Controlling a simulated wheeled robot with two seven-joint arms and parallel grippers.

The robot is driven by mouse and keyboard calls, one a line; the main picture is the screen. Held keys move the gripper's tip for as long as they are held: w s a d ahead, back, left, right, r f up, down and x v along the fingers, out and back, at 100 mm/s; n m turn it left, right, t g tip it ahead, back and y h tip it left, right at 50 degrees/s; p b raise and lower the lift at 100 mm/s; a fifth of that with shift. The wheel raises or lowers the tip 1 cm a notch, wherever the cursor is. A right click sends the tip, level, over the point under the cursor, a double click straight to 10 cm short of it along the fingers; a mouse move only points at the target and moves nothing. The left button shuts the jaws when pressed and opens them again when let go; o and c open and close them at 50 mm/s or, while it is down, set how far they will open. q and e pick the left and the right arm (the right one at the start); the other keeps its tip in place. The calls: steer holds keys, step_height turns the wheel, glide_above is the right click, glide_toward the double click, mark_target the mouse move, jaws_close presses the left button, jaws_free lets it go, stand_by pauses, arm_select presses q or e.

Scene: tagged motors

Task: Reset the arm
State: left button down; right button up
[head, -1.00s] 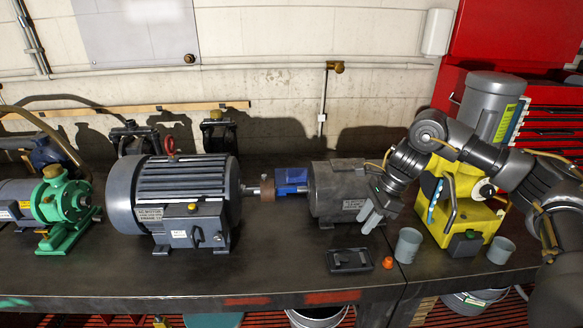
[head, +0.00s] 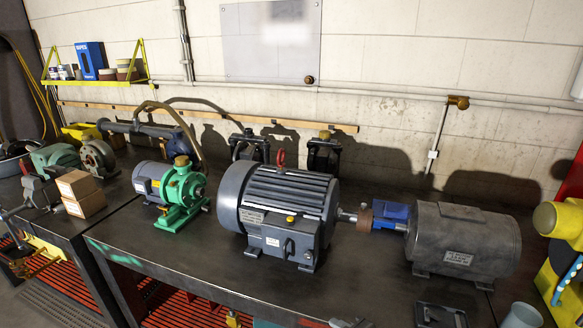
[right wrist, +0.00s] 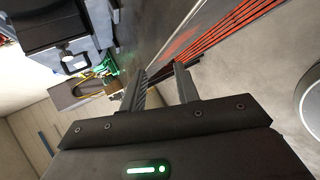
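My right gripper (right wrist: 160,72) shows in the right wrist view with its two fingers apart and nothing between them. A small pale piece at the bottom edge of the head view may be part of it; I cannot tell. My left gripper is in neither view. In the head view, a large finned grey motor (head: 270,205) with a white tag stands on the dark bench. A green pump (head: 180,195) with a small grey motor stands to the left.
The dark bench (head: 190,260) has bare room along its front. A black tray (head: 440,314), a grey cup (head: 522,316) and a yellow machine (head: 572,222) are at the right. Cardboard boxes (head: 82,194) sit on another bench at the left.

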steer(key=s+d+f+m+g+h, duration=0.2)
steer(key=s+d+f+m, duration=0.15)
steer(key=s+m, duration=0.4)
steer(key=s+d+f+m+g+h, duration=0.25)
steer(key=s+d+m, duration=0.25)
steer(key=s+m, duration=0.25)
steer(key=s+d+f+m+g+h, duration=0.1)
steer(key=s+d+f+m+h, duration=0.1)
steer(key=s+d+f+m, duration=0.4)
step_height(320, 180, down, 23)
steer(key=s+a+m+g, duration=0.2)
steer(key=s, duration=0.1)
steer(key=s+d+f+g, duration=0.1)
steer(key=s+d+f, duration=0.2)
steer(key=s+f, duration=1.3)
steer(key=shift+s+d+f, duration=0.2)
steer(key=shift+s+f, duration=0.1)
steer(key=shift+f, duration=0.05)
